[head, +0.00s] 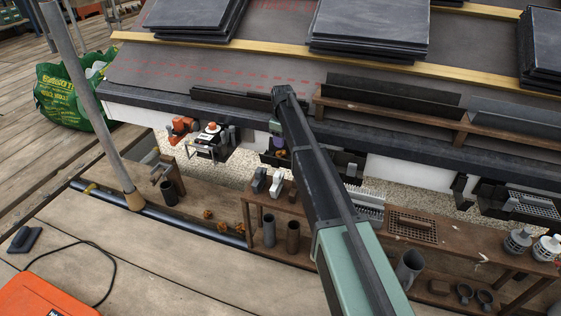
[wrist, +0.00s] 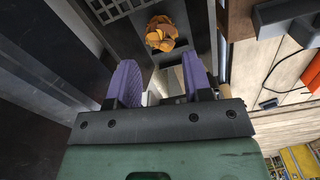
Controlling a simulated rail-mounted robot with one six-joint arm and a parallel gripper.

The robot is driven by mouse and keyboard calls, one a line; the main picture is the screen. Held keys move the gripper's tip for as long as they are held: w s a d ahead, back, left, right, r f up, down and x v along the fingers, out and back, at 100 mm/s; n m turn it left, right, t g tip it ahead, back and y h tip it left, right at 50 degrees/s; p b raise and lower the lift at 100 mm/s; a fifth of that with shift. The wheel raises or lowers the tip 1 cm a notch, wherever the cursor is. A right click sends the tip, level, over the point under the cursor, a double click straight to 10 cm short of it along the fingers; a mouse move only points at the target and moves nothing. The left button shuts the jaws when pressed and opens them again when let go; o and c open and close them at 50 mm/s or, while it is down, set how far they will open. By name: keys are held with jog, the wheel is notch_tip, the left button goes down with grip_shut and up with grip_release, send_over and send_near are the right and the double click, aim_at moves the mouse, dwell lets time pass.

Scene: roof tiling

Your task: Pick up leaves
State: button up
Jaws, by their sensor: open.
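In the wrist view, a clump of orange-brown leaves (wrist: 161,33) lies in a dark grey channel, just beyond my gripper (wrist: 158,74). The two purple fingers are apart with nothing between them, and the clump shows ahead of the gap, not touching them as far as I can see. In the head view my gripper (head: 276,141) hangs below the roof edge, small and partly hidden by my arm. A small orange patch (head: 279,153) shows just under it. More orange-brown leaf clumps (head: 207,213) lie on the lower boards near the dark pipe.
A dark gutter (head: 210,127) runs along the eave. A wooden shelf (head: 340,215) with pipe fittings stands below it. A slanting pole (head: 85,95) rises at left, near a green bag (head: 65,95). Slate stacks (head: 370,25) sit on the roof. An orange case (head: 45,297) lies at lower left.

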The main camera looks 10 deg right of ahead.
aim_at(282, 150)
notch_tip(282, 150, down, 8)
jog(key=b, duration=0.6)
jog(key=shift+a+f, duration=0.1)
jog(key=shift+r, duration=0.25)
jog(key=c, duration=0.6)
